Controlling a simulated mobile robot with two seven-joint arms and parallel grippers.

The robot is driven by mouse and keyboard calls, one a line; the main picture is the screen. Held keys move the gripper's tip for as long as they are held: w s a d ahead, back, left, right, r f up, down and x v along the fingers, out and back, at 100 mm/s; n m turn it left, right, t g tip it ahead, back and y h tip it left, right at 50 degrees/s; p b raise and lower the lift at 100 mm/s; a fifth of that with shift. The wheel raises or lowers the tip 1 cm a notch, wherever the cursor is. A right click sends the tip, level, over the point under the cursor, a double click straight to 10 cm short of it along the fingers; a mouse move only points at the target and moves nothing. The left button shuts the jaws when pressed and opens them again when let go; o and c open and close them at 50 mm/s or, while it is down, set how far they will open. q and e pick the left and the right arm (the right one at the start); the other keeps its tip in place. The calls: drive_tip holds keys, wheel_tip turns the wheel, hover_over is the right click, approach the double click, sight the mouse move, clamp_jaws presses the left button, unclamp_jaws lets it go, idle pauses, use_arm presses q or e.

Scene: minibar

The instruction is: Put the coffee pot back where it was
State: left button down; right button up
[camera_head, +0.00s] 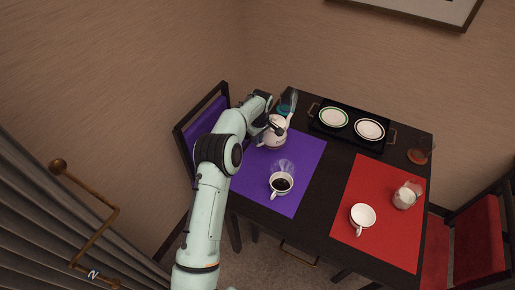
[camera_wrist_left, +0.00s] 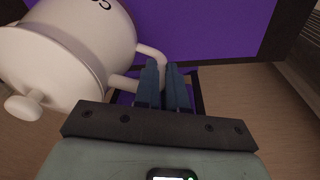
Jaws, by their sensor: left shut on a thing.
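The white coffee pot (camera_head: 272,134) is at the far left part of the table, over the far end of the purple mat (camera_head: 302,151). It fills the left of the left wrist view (camera_wrist_left: 75,50), with its lid knob toward the lower left. My left gripper (camera_head: 263,123) is shut on the pot's handle (camera_wrist_left: 150,55), between its blue fingers (camera_wrist_left: 164,84). I cannot tell whether the pot's base touches the mat. A white cup with dark coffee (camera_head: 281,184) stands on the same mat, nearer. My right gripper is not in view.
A black tray (camera_head: 350,113) with two plates stands at the back. A bluish glass (camera_head: 287,103) is behind the pot. The red mat (camera_head: 350,190) holds a white cup (camera_head: 362,215) and a milk jug (camera_head: 405,196). An amber glass (camera_head: 418,154) stands at right. Chairs flank the table.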

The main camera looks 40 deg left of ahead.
use_arm(q)
drive_tip(key=shift+w+f, duration=0.1)
drive_tip(key=shift+f, duration=2.55)
drive_tip(key=c, duration=1.2)
unclamp_jaws()
drive_tip(key=shift+f, duration=0.15)
wheel_tip(320, 180, up, 12)
drive_tip(key=s+d, duration=0.1)
drive_tip(key=shift+d, duration=0.2)
